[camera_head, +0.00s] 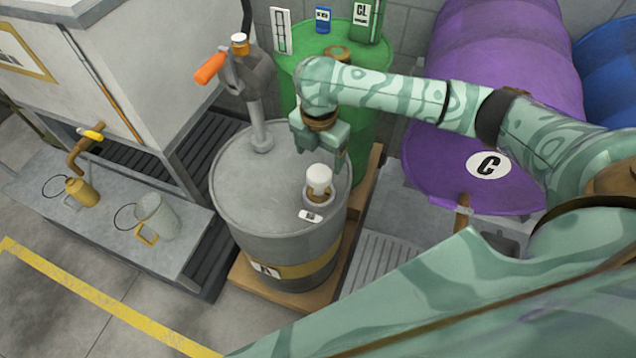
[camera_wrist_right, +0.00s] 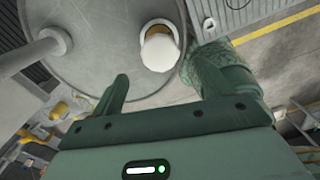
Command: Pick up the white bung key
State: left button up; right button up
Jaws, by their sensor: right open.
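The white bung key (camera_head: 319,179), a white knob on a brown base, stands on the top of the grey drum (camera_head: 240,190), near its front right edge. It also shows in the right wrist view (camera_wrist_right: 159,52), beyond the fingertips and between their lines. My right gripper (camera_head: 335,153) hangs just above and behind the key. It is open and empty, with its fingers apart in the right wrist view (camera_wrist_right: 164,83). I see no contact with the key. My left gripper is not in view.
A hand pump with an orange handle (camera_head: 210,68) rises from the grey drum. A green drum (camera_head: 350,150) stands behind it, and a purple drum (camera_head: 450,170) lies at right. A ledge at left holds a brass can (camera_head: 82,192) and a clear jug (camera_head: 157,214).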

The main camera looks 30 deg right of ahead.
aim_at(320, 172)
notch_tip(320, 172, down, 5)
jog(key=shift+r+b, duration=0.15)
jog(key=shift+b, duration=0.6)
notch_tip(320, 172, down, 5)
jog(key=b, duration=0.3)
jog(key=shift+w+d, duration=0.1)
jog(key=c, duration=1.1)
